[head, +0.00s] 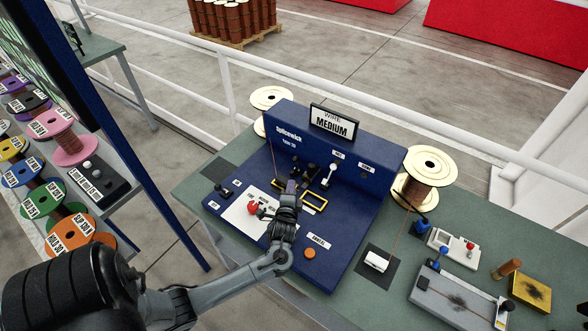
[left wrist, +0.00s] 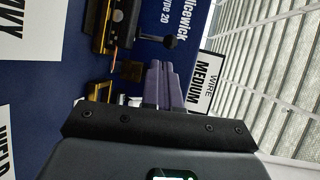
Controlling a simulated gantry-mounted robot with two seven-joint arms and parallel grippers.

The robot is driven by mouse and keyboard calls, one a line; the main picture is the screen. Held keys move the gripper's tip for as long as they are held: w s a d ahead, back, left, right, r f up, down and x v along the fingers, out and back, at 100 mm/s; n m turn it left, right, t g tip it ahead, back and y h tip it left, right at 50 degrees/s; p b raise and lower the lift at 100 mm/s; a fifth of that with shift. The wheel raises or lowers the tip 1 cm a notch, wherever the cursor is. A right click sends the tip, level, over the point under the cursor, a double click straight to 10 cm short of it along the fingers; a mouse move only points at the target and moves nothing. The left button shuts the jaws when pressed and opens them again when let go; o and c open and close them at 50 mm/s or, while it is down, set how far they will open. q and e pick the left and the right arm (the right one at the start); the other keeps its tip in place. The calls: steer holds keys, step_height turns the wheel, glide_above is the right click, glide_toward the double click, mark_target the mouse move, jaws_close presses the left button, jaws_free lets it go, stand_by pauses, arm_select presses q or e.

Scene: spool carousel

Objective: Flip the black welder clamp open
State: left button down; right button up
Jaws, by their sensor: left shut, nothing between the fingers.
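The black clamp (left wrist: 122,24) shows in the left wrist view at the top, a dark body with gold edges. Its short lever ends in a round black knob (left wrist: 170,41), pointing toward the panel. My left gripper (head: 291,186) is over the middle of the blue machine in the head view, beside the clamps. Its purple-grey fingers (left wrist: 163,84) are together and empty, apart from the knob in the left wrist view. The gripper and wrist hide part of the clamp area in the head view. My right gripper is not in view.
The blue machine (head: 345,240) carries a yellow frame (head: 314,200), a silver lever (head: 328,176), a red knob (head: 253,208) and an orange button (head: 310,253). A "MEDIUM" sign (head: 333,124) stands on top. A wire spool (head: 425,178) stands at the right.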

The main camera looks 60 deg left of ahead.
mark_target(295, 162)
arm_select(q)
steer(key=x, duration=0.5)
steer(key=r+x, duration=0.1)
steer(key=x, duration=0.2)
steer(key=shift+w+a, duration=0.2)
steer(key=shift+w, duration=0.05)
steer(key=shift+r, duration=0.15)
